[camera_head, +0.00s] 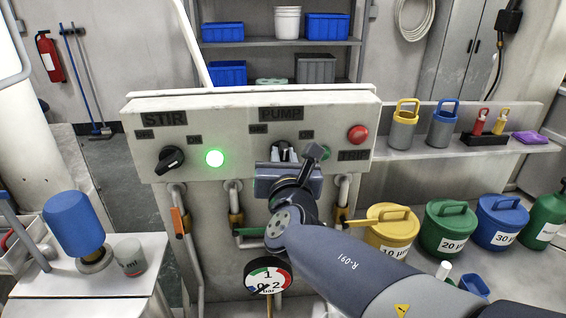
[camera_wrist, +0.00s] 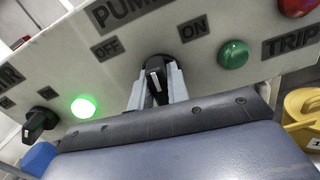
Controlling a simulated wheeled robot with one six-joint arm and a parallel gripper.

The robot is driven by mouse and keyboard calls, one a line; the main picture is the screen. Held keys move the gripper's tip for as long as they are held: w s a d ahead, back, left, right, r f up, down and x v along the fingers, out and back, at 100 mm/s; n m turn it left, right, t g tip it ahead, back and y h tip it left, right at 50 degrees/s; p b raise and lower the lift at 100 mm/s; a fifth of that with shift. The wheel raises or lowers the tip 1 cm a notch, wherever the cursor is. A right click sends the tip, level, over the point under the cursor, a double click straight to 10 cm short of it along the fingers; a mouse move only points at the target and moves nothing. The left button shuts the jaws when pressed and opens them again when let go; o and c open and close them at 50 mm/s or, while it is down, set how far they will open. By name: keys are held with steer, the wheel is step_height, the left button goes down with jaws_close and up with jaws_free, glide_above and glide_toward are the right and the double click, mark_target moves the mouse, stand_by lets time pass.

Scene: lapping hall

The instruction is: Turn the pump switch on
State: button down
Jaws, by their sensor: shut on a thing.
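The pump switch is a black rotary knob with a white mark, seen in the wrist view (camera_wrist: 156,78) below the PUMP label, between the OFF and ON labels. My gripper (camera_wrist: 156,92) is shut on this knob, one grey finger on each side. In the head view my gripper (camera_head: 285,155) is at the panel under the PUMP label and mostly hides the knob. I cannot tell for sure which label the knob points to. The green pump lamp (camera_wrist: 233,54), right of the knob, looks dark.
The panel (camera_head: 230,116) also carries the STIR knob (camera_head: 170,158), its brightly lit green lamp (camera_head: 214,158) and the red TRIP button (camera_head: 357,133). Pipes and a gauge (camera_head: 268,276) are below.

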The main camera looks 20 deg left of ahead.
steer(key=m+b, duration=0.1)
steer(key=b, duration=0.1)
steer(key=m+b, duration=0.1)
steer(key=shift+d+f+b, duration=0.1)
steer(key=shift+f+b, duration=0.2)
steer(key=shift+b, duration=0.1)
steer(key=m+b, duration=0.6)
steer(key=shift+w+b, duration=0.1)
steer(key=shift+b, duration=0.2)
steer(key=shift+d+r+m+b, duration=0.1)
steer(key=shift+m+b, duration=0.85)
steer(key=shift+m, duration=0.35)
steer(key=shift+r, duration=0.1)
steer(key=c, duration=1.4)
jaws_free()
steer(key=shift+o, duration=0.2)
